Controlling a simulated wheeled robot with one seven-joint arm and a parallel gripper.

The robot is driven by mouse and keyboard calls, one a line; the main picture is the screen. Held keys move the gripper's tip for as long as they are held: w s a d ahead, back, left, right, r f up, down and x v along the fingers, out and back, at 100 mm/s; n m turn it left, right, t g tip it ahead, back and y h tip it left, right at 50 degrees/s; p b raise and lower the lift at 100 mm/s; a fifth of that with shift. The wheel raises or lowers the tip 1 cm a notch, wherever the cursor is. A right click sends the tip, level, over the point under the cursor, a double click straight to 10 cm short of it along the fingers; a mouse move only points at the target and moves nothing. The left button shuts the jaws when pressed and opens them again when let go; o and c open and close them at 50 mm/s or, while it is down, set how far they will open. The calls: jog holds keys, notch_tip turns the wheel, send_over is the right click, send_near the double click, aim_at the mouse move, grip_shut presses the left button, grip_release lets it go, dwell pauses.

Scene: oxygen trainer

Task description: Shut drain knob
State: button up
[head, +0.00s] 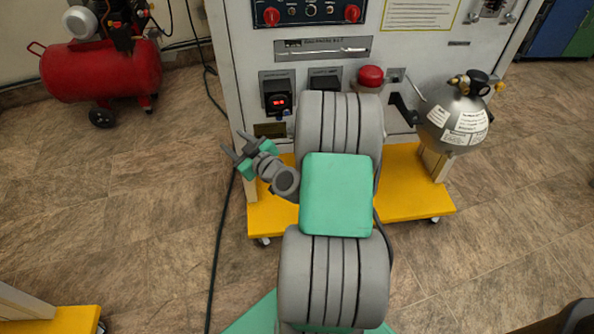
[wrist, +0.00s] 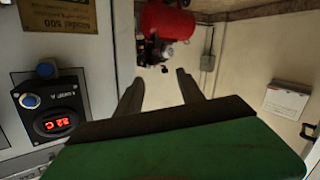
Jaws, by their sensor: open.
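My gripper (head: 238,146) is open and empty in the head view, at the left edge of the trainer panel. In the wrist view its two fingers (wrist: 160,77) stand apart with nothing between them, pointing past the panel edge toward the wall. A round blue knob (wrist: 44,69) projects from the white panel at the left of the wrist view, between the brass plate and a black unit with a red display. A smaller blue knob (wrist: 30,101) sits on that unit. No label names either one the drain knob. The gripper touches neither.
The display unit (head: 278,98) and brass plate (head: 269,130) are low on the panel. The yellow base (head: 410,198) sticks out below. A red compressor (head: 101,75) stands back left. A grey tank (head: 452,122) is at right. Floor left of the trainer is mostly clear.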

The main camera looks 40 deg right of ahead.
jog(key=s+d+f+m+g+h+b, duration=0.1)
jog(key=s+d+f+m+h+b, duration=0.1)
jog(key=s+d+f+m+h, duration=0.45)
jog(key=s+d+f+m+h+b, duration=0.15)
jog(key=s+d+f+h, duration=0.3)
jog(key=d, duration=0.45)
jog(key=p+x, duration=0.2)
jog(key=x, duration=0.6)
jog(key=shift+w+f+n, duration=0.25)
jog(key=shift+w+n, duration=0.15)
jog(key=shift+w, duration=0.05)
jog(key=shift+a, duration=0.1)
jog(key=shift+c, duration=0.3)
jog(key=shift+y, duration=0.4)
grip_shut()
